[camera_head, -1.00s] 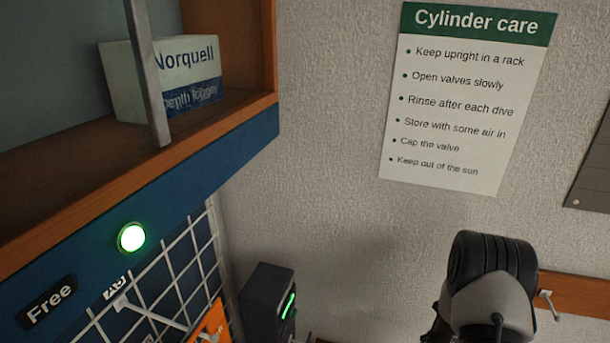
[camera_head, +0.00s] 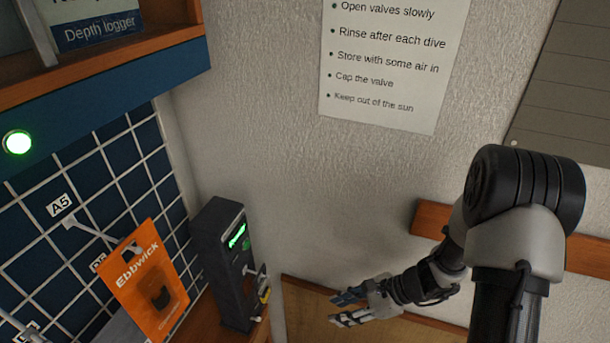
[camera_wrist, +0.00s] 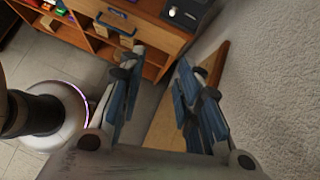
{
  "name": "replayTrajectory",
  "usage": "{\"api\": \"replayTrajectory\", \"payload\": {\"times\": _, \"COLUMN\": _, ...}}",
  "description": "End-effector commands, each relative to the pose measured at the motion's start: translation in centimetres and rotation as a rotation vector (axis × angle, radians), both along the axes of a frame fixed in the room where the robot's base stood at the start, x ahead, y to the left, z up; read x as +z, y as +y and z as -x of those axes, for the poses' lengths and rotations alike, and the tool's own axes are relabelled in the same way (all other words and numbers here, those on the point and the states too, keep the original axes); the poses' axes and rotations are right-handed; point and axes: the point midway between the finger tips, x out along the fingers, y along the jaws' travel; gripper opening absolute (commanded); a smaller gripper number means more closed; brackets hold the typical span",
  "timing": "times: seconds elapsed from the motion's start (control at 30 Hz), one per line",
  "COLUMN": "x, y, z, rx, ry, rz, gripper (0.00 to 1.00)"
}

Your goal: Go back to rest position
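My gripper (camera_head: 350,307) shows in the head view at the lower middle, at the end of my arm, which reaches down and left from the right side. In the wrist view my gripper (camera_wrist: 152,95) has its two blue-padded fingers spread apart with nothing between them. It is open and empty. In the head view it is clear of the wall and to the right of the dark device.
A dark box-shaped device (camera_head: 228,265) with a green display stands on a wooden bench by the wall. An orange Ebbwick package (camera_head: 147,280) hangs at the wire grid. A wooden cabinet with drawers (camera_wrist: 130,35) shows in the wrist view. A care poster (camera_head: 390,60) is on the wall.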

Motion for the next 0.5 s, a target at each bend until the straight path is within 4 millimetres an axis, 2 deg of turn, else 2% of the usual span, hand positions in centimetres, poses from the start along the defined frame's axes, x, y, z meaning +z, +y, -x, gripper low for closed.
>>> {"api": "replayTrajectory", "payload": {"times": 0.13, "x": 4.2, "y": 0.6, "z": 0.6, "rx": 0.161, "ry": -0.116, "rz": 0.061, "gripper": 0.32}}
{"api": "replayTrajectory", "payload": {"times": 0.23, "x": 7.6, "y": 1.1, "z": 1.7, "rx": 0.309, "ry": -0.215, "rz": 0.124, "gripper": 0.32}}
{"api": "replayTrajectory", "payload": {"times": 0.4, "x": 12.9, "y": 1.5, "z": 4.9, "rx": 0.579, "ry": -0.386, "rz": 0.256, "gripper": 0.32}}
{"api": "replayTrajectory", "payload": {"times": 0.5, "x": 15.4, "y": 1.3, "z": 7.0, "rx": 0.731, "ry": -0.480, "rz": 0.347, "gripper": 0.32}}
